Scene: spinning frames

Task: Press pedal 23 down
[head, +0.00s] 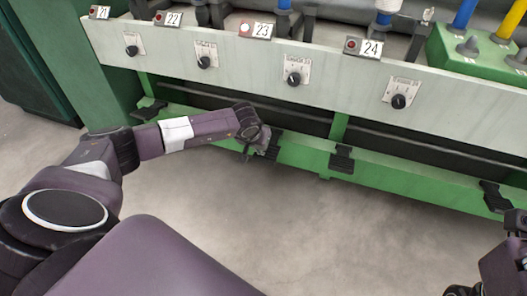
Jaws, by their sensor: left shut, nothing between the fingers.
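The number plate 23 (262,30) sits on the machine's pale top rail, with a red light (245,30) beside it. A dark pedal (273,147) juts from the low green beam roughly below that plate; no number shows on the pedal itself. My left gripper (250,153) is shut and empty, pointing down at this pedal and partly covering it. I cannot tell whether it touches the pedal or whether the pedal is pressed. My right gripper (463,291) is only partly in view at the bottom right corner, far from the pedal; its fingers are unclear.
Other dark pedals stick out along the green beam (395,178): one to the left (148,109), one just right (342,159) and one far right (495,197). Black knobs (293,78) line the pale panel above. The concrete floor (330,235) in front is clear.

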